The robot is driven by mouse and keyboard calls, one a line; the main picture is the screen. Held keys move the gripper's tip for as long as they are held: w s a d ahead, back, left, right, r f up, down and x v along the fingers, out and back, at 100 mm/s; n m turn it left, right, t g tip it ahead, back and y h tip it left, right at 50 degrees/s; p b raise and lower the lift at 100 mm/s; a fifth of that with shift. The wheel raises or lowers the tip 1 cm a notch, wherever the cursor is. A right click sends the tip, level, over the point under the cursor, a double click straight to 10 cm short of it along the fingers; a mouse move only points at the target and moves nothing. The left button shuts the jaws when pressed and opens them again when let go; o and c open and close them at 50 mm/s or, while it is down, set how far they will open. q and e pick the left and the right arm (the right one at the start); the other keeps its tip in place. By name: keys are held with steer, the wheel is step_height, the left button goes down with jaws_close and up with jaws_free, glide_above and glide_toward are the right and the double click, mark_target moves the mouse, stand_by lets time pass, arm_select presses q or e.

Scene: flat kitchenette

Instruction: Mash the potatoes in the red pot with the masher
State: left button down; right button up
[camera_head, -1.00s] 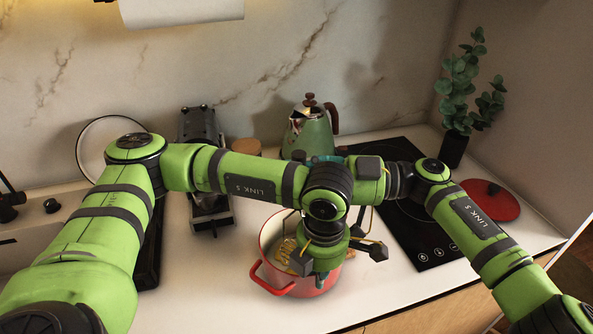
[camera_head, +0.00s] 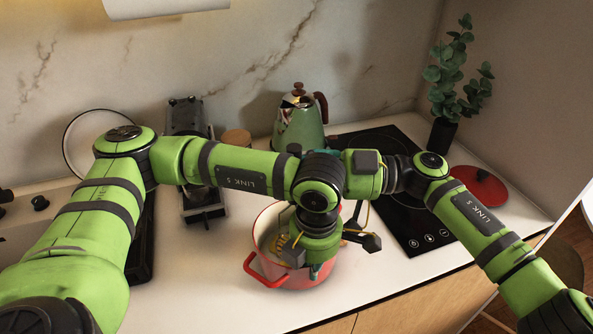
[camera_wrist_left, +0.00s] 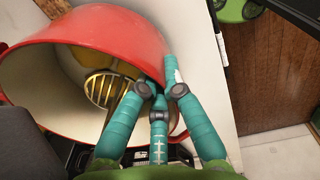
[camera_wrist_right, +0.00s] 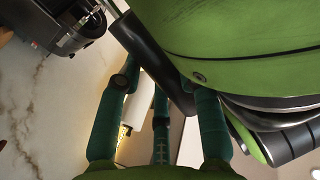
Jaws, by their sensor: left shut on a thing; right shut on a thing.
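The red pot (camera_head: 268,268) stands on the white counter at the front, partly hidden by my left wrist. My left gripper (camera_wrist_left: 160,92) is shut on the pot's rim and wall, as the left wrist view shows. The masher's gold slotted head (camera_wrist_left: 108,88) is inside the pot, low against the cream inner wall. My right gripper (camera_wrist_right: 163,85) is shut on the masher's black handle (camera_wrist_right: 150,55). In the head view my left arm mostly hides the right gripper and the handle.
A black cooktop (camera_head: 425,225) lies right of the pot, with a red lid (camera_head: 480,187) beyond it. A green kettle (camera_head: 300,125) and a plant (camera_head: 458,75) stand behind. A black and grey appliance (camera_head: 190,120) is at the back left. The counter's front edge is close to the pot.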

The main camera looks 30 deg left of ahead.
arm_select(q)
steer(key=shift+w+a+r, duration=0.15)
steer(key=shift+w+a, duration=0.3)
arm_select(e)
steer(key=shift+s+d+f+g, duration=0.2)
steer(key=shift+s+f+g, duration=0.05)
steer(key=shift+s+g, duration=0.15)
arm_select(q)
steer(key=shift+s+d, duration=0.1)
arm_select(e)
steer(key=w, duration=0.2)
steer(key=w+d, duration=0.1)
steer(key=shift+w+d+r, duration=0.1)
steer(key=shift+w+r, duration=0.05)
steer(key=shift+w, duration=0.2)
arm_select(q)
steer(key=shift+s+d, duration=0.1)
arm_select(e)
steer(key=shift+f, duration=1.75)
